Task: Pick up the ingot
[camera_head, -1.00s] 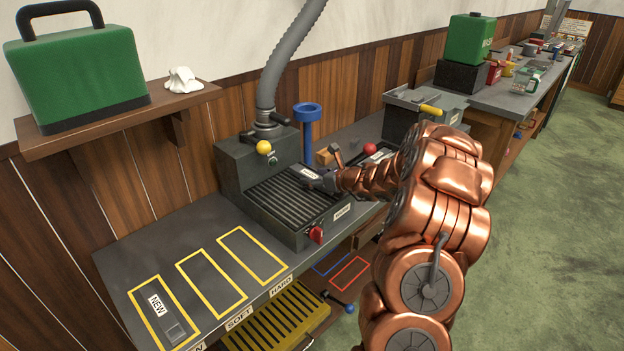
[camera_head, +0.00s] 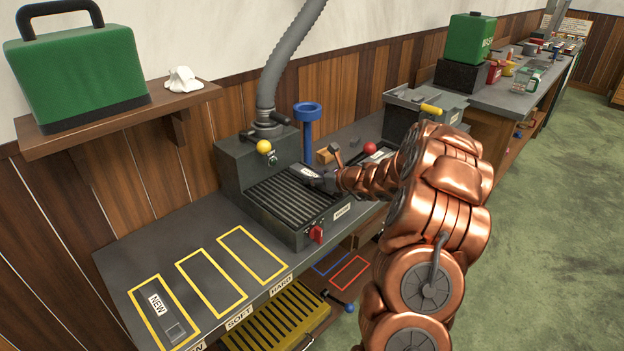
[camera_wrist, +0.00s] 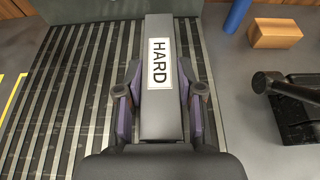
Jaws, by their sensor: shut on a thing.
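The ingot (camera_wrist: 160,122) is a long dark grey bar with a white label reading HARD, seen in the wrist view. My gripper (camera_wrist: 160,95) is shut on it, one purple-grey finger along each long side. The bar lies along the right edge of the ribbed plate (camera_wrist: 65,95); I cannot tell whether it touches the plate. In the head view my gripper (camera_head: 328,182) is over the right side of the machine's grate (camera_head: 287,208), and only the labelled end of the ingot (camera_head: 309,173) shows beyond it.
A blue post (camera_head: 307,125), a tan block (camera_wrist: 275,33) and a dark hammer-like tool (camera_wrist: 290,95) stand close to the right. A grey hose rises behind the machine.

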